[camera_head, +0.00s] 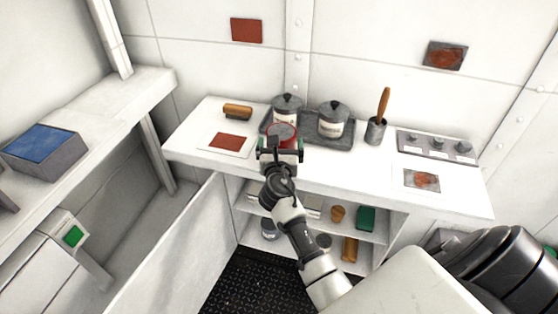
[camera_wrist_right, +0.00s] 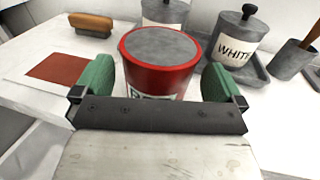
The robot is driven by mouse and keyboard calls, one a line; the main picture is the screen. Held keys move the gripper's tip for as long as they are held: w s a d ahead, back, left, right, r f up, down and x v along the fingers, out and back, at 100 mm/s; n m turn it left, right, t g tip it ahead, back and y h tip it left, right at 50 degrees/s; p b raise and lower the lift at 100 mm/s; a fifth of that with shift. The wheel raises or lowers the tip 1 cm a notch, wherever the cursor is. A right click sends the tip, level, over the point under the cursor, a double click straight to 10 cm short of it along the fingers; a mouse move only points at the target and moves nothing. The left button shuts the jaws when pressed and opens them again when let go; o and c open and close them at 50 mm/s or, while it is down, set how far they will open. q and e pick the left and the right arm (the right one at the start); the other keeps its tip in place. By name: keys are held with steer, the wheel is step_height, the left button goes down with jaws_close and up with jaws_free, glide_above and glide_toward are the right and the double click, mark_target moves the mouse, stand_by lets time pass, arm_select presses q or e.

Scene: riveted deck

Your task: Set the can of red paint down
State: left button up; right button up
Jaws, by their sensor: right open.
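The red paint can (camera_wrist_right: 160,62) has a grey lid and stands upright on the white counter, in front of the tray. In the head view the can (camera_head: 282,132) shows only in part behind my right gripper (camera_head: 281,150). My right gripper is open, and in the right wrist view its two green fingers (camera_wrist_right: 162,85) are on either side of the can, with a gap visible on the right. The lower part of the can is hidden by the gripper body. My left gripper is not in view.
A grey tray (camera_head: 345,137) holds two lidded pots, one marked WHITE (camera_head: 333,120). A brush (camera_head: 237,111) and a red swatch card (camera_head: 230,142) lie to the left. A cup with a wooden-handled tool (camera_head: 376,129) and a knob panel (camera_head: 437,146) stand to the right.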

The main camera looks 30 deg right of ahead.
steer(key=v, duration=0.9)
steer(key=shift+b, duration=0.3)
steer(key=shift+d, duration=0.1)
steer(key=s+a+f+m+g+y, duration=0.2)
steer(key=s+a+f+m+y, duration=0.1)
steer(key=f, duration=0.8)
steer(key=s+a+f+m+g+y, duration=0.2)
steer(key=s+f+m, duration=0.15)
steer(key=f, duration=0.75)
steer(key=s+a+f+m+g+y, duration=0.2)
steer(key=s+a+f+m+y, duration=0.15)
steer(key=f, duration=0.75)
steer(key=s+f+m+g, duration=0.2)
steer(key=s+f+m, duration=0.3)
steer(key=s, duration=0.6)
steer(key=s+d+f+m+g+y, duration=0.1)
steer(key=s+f+m+g, duration=0.2)
steer(key=s, duration=0.8)
steer(key=s+f+m+g+y, duration=0.1)
steer(key=s+f+m+g, duration=0.1)
steer(key=s+f+m, duration=0.6)
steer(key=s+f, duration=0.2)
steer(key=s, duration=0.1)
steer(key=shift+s+d, duration=0.2)
steer(key=shift+d, duration=0.2)
